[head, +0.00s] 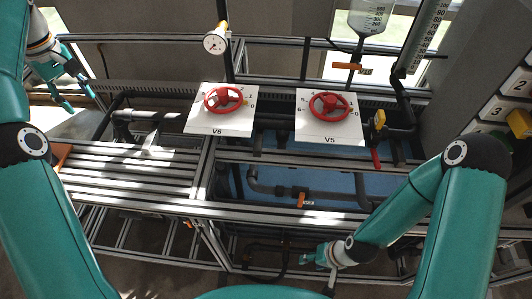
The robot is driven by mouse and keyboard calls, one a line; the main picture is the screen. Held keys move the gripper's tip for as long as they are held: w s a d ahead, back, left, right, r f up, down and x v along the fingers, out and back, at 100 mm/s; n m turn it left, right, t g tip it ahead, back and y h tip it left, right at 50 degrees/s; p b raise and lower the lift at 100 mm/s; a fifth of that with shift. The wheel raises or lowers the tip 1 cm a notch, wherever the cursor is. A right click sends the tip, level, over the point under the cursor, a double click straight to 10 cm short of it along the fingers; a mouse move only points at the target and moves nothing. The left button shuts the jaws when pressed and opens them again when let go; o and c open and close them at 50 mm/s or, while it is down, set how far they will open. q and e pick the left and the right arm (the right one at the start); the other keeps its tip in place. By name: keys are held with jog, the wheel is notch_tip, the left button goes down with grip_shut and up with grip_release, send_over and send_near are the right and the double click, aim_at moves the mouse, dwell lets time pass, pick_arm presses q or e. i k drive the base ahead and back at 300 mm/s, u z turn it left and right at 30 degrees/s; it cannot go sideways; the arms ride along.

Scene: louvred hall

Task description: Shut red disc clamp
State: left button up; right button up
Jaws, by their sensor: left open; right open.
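Two red disc-like handwheels sit on white plates: one (223,99) on the plate marked V6 (202,123), one (330,104) on the plate marked V5 (316,127). A small red lever-like part (376,159) hangs below the pipe right of V5. I cannot tell which red part is the clamp, nor its state. My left gripper (77,98) is open and empty at the upper left, well left of the V6 plate. My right gripper (312,260) is open, low in the middle, below the frame and apart from the wheels; its fingers are small in view.
A round gauge (215,40) stands behind V6. A clear graduated vessel (369,18) hangs above an orange clip (350,68). A yellow handle (380,119) sits right of V5. An orange part (301,200) is on the lower pipe. A metal slatted bench (125,172) fills the left.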

aim_at(377, 164)
jog(key=k, duration=1)
